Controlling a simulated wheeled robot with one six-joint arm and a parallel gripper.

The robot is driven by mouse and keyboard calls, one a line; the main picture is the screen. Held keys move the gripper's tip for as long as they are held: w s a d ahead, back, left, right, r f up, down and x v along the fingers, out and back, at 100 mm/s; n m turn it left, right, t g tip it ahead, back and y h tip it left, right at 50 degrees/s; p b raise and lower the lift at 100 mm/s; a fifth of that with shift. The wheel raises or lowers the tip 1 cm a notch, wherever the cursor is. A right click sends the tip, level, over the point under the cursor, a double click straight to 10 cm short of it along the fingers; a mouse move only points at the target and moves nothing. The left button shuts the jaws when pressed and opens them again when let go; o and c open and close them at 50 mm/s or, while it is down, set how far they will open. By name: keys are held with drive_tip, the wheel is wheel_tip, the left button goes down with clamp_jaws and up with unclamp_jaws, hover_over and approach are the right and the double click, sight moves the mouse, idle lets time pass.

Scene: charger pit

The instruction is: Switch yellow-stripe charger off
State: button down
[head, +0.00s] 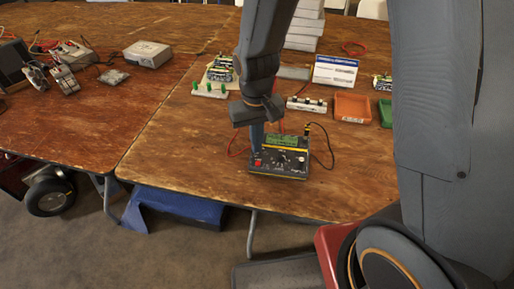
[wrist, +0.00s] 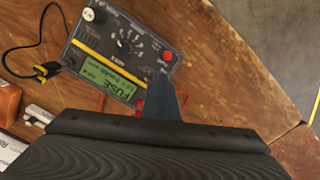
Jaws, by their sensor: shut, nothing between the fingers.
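The charger (head: 290,160) is a dark box with a yellow stripe, a lit green screen (head: 282,142), a dial and a red button (head: 257,162) at its left front. It lies near the front edge of the wooden table. In the wrist view the charger (wrist: 110,42) appears turned round, with its screen (wrist: 112,80) showing "FUSE", the red button (wrist: 167,56) and a pale round knob (wrist: 88,14). My gripper (head: 257,145) points down just behind the red button. In the wrist view my gripper (wrist: 160,80) is shut and empty beside that button; contact cannot be told.
Red and black cables lead from the charger. Behind it are a white strip (head: 306,104), an orange bin (head: 352,107), a green bin (head: 386,113), a sign (head: 335,71) and another device (head: 220,70). Bare tabletop (head: 180,145) lies to the left.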

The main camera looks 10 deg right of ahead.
drive_tip(key=shift+r, duration=0.1)
wheel_tip(320, 180, up, 7)
drive_tip(key=p, duration=0.6)
idle(0.3)
idle(0.3)
drive_tip(key=s+d+r+m, duration=0.1)
drive_tip(key=s+d+r, duration=0.3)
drive_tip(key=d, duration=0.2)
drive_tip(key=s+d+r+m+t, duration=0.1)
drive_tip(key=s+d+r, duration=0.2)
drive_tip(key=d+r, duration=0.2)
drive_tip(key=shift+s+d, duration=0.35)
drive_tip(key=shift+d, duration=0.55)
drive_tip(key=c, duration=1.8)
unclamp_jaws()
